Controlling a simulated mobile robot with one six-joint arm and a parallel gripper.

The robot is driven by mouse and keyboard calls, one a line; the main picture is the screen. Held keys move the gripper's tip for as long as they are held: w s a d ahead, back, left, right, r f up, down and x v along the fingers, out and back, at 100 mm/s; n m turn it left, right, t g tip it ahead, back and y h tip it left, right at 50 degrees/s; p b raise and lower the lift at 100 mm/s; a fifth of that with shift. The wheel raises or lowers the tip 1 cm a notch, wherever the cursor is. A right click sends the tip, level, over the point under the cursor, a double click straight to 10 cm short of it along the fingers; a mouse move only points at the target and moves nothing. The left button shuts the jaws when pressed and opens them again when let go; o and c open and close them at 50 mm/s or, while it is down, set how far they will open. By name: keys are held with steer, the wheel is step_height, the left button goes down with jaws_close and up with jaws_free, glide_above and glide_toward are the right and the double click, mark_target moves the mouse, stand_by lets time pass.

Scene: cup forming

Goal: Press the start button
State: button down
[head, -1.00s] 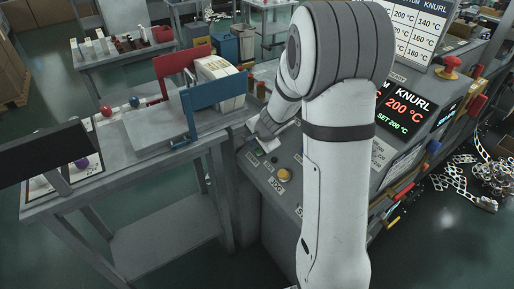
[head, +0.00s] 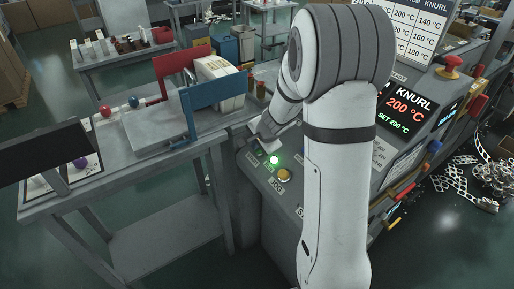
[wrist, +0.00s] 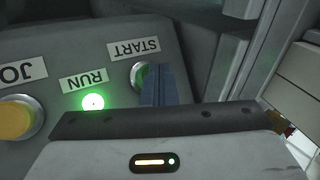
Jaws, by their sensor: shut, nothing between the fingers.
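The start button (wrist: 136,76) shows in the wrist view as a green button in a metal ring, under an upside-down START label (wrist: 133,50). My gripper (wrist: 157,72) is shut and empty, its fingers overlapping the right side of that button. I cannot tell whether the fingertips touch it. The RUN lamp (wrist: 93,102) beside it glows bright green, and it also shows lit in the head view (head: 274,160). In the head view my gripper (head: 258,145) is over the grey control panel (head: 262,178), and the start button cannot be made out clearly.
A yellow JOG button (wrist: 15,118) sits left of the RUN lamp in the wrist view; it also shows in the head view (head: 284,174). A machine display (head: 405,110) reads KNURL 200 °C. A grey table (head: 130,165) with red and blue panels stands left of the panel.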

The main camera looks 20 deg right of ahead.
steer(key=shift+s+a+r+p, duration=0.15)
steer(key=shift+a+r+p, duration=0.4)
steer(key=shift+r, duration=0.2)
steer(key=shift+r, duration=0.1)
steer(key=a+r+p, duration=0.1)
steer(key=r+p, duration=0.1)
steer(key=s+a+r+p, duration=0.1)
steer(key=shift+a+r+p, duration=0.3)
steer(key=shift+r+p, duration=0.05)
steer(key=shift+r, duration=0.05)
stand_by(0.6)
